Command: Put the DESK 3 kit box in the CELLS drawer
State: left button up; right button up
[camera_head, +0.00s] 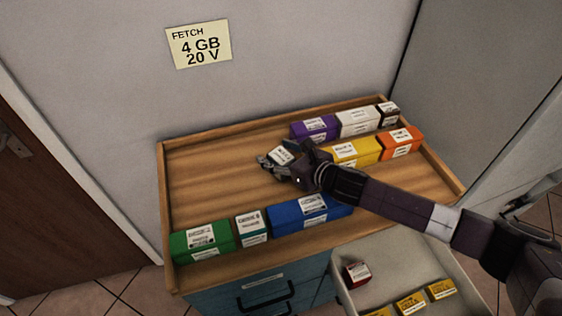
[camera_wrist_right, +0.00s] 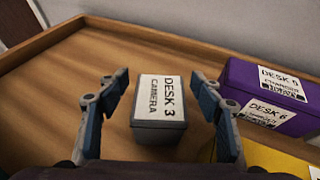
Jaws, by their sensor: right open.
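The DESK 3 kit box (camera_wrist_right: 158,104) is a small grey box with a white label reading DESK 3 CAMERA. It stands on the wooden tray top, between the two spread fingers of my right gripper (camera_wrist_right: 165,115), with a gap on each side. In the head view my right gripper (camera_head: 274,163) is over the left middle of the tray, and the box's white label (camera_head: 283,155) shows beside it. An open drawer (camera_head: 345,296) at the bottom right holds a dark red box (camera_head: 357,272) and several yellow packs (camera_head: 411,302). I cannot read a CELLS label on it. My left gripper is not in view.
Purple (camera_head: 314,129), white (camera_head: 358,122), yellow (camera_head: 352,151) and orange (camera_head: 401,142) boxes stand at the tray's right. Green (camera_head: 202,241), teal (camera_head: 251,227) and blue (camera_head: 310,211) boxes line its front. The tray has a raised wooden rim (camera_head: 162,210). Its left middle is clear.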

jog(key=shift+c, duration=0.3)
jog(key=c, duration=1.4)
